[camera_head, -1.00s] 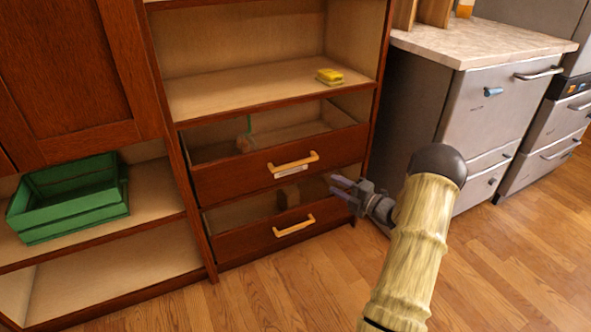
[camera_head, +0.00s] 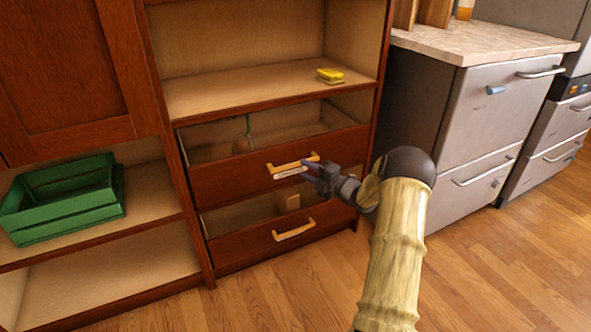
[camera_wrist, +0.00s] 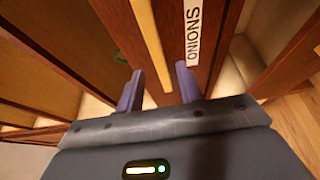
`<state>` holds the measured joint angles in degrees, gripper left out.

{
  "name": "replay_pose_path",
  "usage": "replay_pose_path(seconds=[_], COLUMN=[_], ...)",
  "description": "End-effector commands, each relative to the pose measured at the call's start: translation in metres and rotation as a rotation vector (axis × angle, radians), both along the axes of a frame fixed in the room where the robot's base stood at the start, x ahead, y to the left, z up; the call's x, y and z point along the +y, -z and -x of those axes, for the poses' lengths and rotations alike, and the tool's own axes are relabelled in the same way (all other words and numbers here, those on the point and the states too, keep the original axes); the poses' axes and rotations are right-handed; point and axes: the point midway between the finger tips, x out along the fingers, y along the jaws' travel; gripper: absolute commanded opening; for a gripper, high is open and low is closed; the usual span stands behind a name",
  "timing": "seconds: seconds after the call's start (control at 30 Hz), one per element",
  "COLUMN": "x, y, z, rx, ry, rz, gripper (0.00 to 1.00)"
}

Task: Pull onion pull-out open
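The onion pull-out (camera_head: 235,182) is the upper of two low reddish-brown drawer fronts, with a yellow bar handle (camera_head: 292,162) and a white label (camera_head: 290,173) below it. In the wrist view the label (camera_wrist: 193,35) reads "ONIONS", beside the yellow handle (camera_wrist: 149,35). A roundish item with a green stalk (camera_head: 248,127) shows behind the front. My gripper (camera_head: 309,170) is at the right end of the handle. In the wrist view its two fingers (camera_wrist: 160,82) are apart, with the handle's near end between them in the picture; contact cannot be told.
The lower drawer (camera_head: 240,253) has its own handle (camera_head: 294,230) and a small block (camera_head: 289,202) behind it. A yellow sponge (camera_head: 330,75) lies on the shelf above. A green crate (camera_head: 65,205) stands left. A grey dishwasher unit (camera_head: 480,125) stands right; floor in front is clear.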

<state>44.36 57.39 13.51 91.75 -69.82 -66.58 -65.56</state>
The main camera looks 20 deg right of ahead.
Motion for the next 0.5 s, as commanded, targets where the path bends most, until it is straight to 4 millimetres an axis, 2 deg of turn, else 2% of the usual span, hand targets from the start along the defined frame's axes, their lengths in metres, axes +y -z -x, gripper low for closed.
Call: replay_pose_path(seconds=[0.1,0.23,0.5], x=[0.010,0.017,0.023], y=[0.003,0.002,0.000], z=[-0.020,-0.038,-0.050], rx=[-0.001,-0.002,0.000], ry=[-0.001,-0.001,0.000], rz=[0.000,0.000,0.000], gripper=[0.36,0.36,0.36])
